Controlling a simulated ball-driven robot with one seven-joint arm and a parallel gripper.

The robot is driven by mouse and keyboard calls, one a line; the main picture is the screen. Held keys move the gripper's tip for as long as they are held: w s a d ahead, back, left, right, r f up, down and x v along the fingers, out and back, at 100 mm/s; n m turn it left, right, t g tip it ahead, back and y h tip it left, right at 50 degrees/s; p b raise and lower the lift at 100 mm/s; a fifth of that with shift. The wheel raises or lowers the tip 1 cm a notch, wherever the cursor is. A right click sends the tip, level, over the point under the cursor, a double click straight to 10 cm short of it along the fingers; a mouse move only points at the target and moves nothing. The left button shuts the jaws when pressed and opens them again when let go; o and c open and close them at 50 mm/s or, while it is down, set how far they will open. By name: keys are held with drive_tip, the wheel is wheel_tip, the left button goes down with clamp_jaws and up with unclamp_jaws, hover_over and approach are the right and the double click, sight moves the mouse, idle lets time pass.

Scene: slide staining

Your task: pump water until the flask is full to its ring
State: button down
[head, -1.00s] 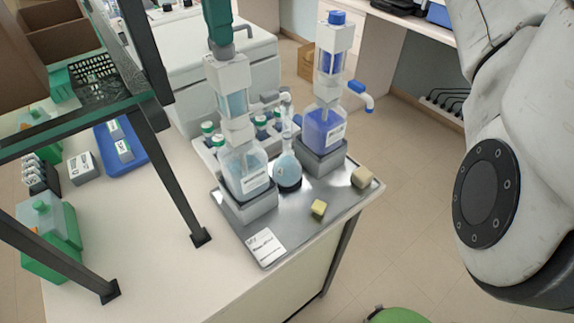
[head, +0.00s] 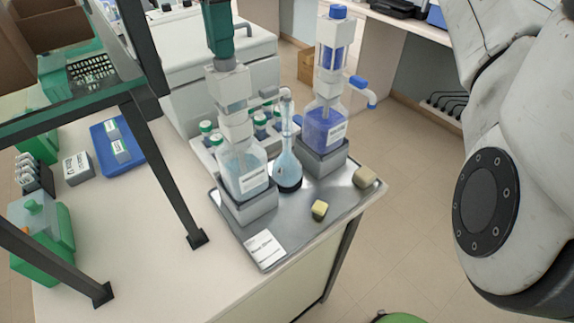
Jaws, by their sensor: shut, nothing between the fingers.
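The water dispenser (head: 243,172) is a clear bottle with a pale label and a white pump body, on a grey block at the left of the tray. My gripper (head: 221,50), dark teal, comes down from the top edge onto the pump's top, shut with nothing held; its exact contact is hard to make out. The flask (head: 287,170) stands upright between the two dispensers, on a dark base. Pale blue liquid fills its bulb and shows up into the lower neck. I cannot make out the ring.
A second dispenser (head: 323,128) with violet-blue liquid and a blue cap stands at right on the metal tray (head: 290,222). A dark-legged shelf (head: 172,180) stands left.

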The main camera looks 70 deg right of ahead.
drive_tip(key=shift+f+b, duration=0.35)
drive_tip(key=shift+f, duration=0.4)
idle(0.5)
drive_tip(key=shift+r+p, duration=1.85)
drive_tip(key=shift+r, duration=1)
drive_tip(key=shift+r, duration=0.1)
wheel_tip(320, 180, up, 5)
drive_tip(key=p, duration=0.3)
drive_tip(key=shift+w, duration=0.1)
